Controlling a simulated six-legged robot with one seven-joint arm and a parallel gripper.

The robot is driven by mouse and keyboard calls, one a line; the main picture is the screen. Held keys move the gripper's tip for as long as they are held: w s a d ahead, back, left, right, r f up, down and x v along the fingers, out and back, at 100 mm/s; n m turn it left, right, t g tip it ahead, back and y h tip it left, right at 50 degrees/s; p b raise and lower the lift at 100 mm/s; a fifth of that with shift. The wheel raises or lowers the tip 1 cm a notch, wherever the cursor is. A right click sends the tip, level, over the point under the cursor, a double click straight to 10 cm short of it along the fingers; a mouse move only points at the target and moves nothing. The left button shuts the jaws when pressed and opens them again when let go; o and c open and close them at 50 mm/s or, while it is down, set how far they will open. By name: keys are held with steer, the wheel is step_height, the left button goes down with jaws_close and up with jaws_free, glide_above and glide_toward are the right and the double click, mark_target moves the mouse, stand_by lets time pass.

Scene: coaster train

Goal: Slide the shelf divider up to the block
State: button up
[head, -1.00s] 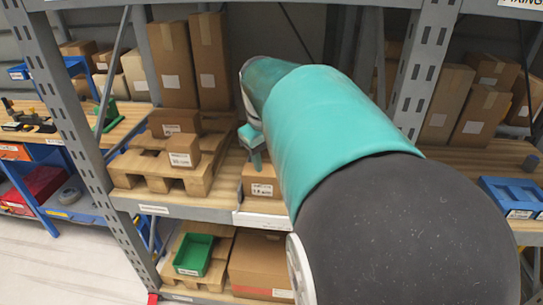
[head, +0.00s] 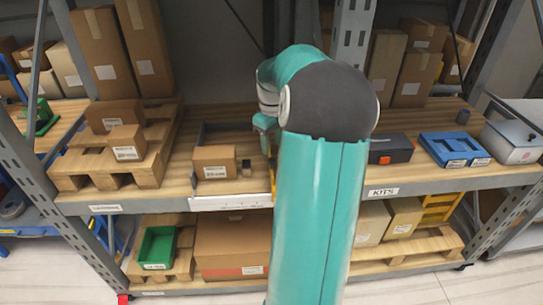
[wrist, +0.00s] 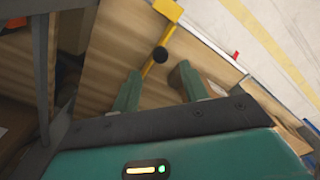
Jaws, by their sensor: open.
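A yellow bar with a round black knob (wrist: 160,54), which looks like the shelf divider, lies across the wooden shelf in the wrist view. A yellow end piece (wrist: 167,10) sits at the shelf's front edge. My gripper (wrist: 158,87) is open and empty, with its fingertips short of the knob. In the head view my gripper (head: 265,127) is above the middle shelf, and my arm hides most of the divider. A labelled cardboard box (head: 214,162) stands left of it. A small dark piece (head: 246,168) is beside that box; I cannot tell which is the block.
A pallet (head: 75,168) with cartons stands at the left of the shelf. A black and orange case (head: 390,148), blue trays (head: 452,150) and a grey bin (head: 512,142) are at the right. A grey upright (head: 352,35) rises behind my arm.

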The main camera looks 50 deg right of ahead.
mark_target(272, 159)
step_height(272, 159, down, 6)
steer(key=shift+r, duration=0.1)
